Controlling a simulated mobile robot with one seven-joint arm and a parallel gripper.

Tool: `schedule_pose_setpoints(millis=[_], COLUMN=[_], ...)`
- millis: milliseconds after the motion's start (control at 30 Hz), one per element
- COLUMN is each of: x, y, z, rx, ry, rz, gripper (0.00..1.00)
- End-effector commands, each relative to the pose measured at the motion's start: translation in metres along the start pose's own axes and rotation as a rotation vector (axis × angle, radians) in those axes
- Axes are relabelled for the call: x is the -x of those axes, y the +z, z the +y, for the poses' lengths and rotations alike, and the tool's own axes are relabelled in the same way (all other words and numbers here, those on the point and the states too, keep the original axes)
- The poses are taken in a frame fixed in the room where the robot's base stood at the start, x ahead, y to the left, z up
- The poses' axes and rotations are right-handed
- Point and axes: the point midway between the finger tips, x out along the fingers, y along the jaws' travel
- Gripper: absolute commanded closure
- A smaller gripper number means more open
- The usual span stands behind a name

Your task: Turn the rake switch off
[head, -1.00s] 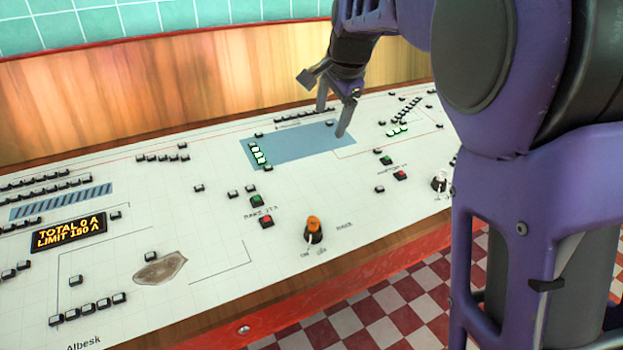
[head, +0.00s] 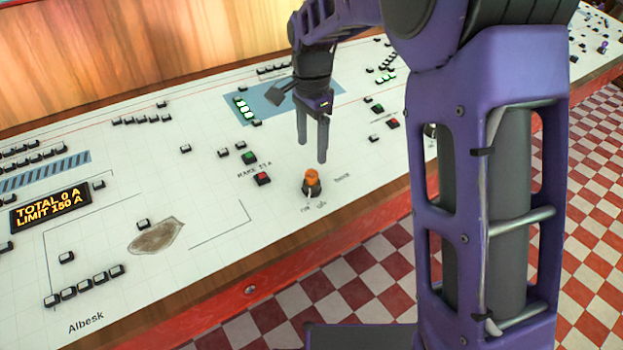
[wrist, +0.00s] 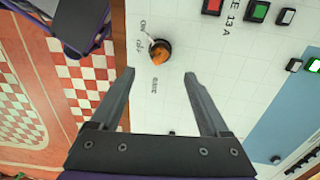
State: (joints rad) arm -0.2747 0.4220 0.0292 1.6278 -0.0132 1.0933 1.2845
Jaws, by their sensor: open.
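The rake switch is an orange-topped knob (head: 311,181) on a dark base on the white panel, with small ON and OFF marks in front of it. In the wrist view the orange knob (wrist: 159,52) lies just beyond my fingertips, roughly centred between their lines. A small pale mark on its base seems to point toward ON, but it is too small to be sure. My gripper (head: 312,150) is open and empty, pointing down above the panel. In the head view its fingers appear just behind the knob, apart from it. Both fingers (wrist: 159,76) show in the wrist view.
A green button (head: 249,158) and a red button (head: 263,179) sit left of the knob. A lit display (head: 50,209) is at far left. The white panel (head: 215,270) holds many small black-and-white buttons. Its red front edge (head: 240,295) borders a checkered floor (head: 370,290).

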Motion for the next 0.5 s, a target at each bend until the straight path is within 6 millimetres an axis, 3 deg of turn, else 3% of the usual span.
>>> schedule_pose_setpoints(millis=[33,233,500], x=[-0.015,-0.058,-0.094], y=[0.0,0.0,0.0], z=[0.001,0.001,0.0], rx=[0.0,0.0,0.001], ry=[0.004,0.004,0.0], rz=[-0.001,-0.001,0.0], gripper=[0.21,0.21,0.21])
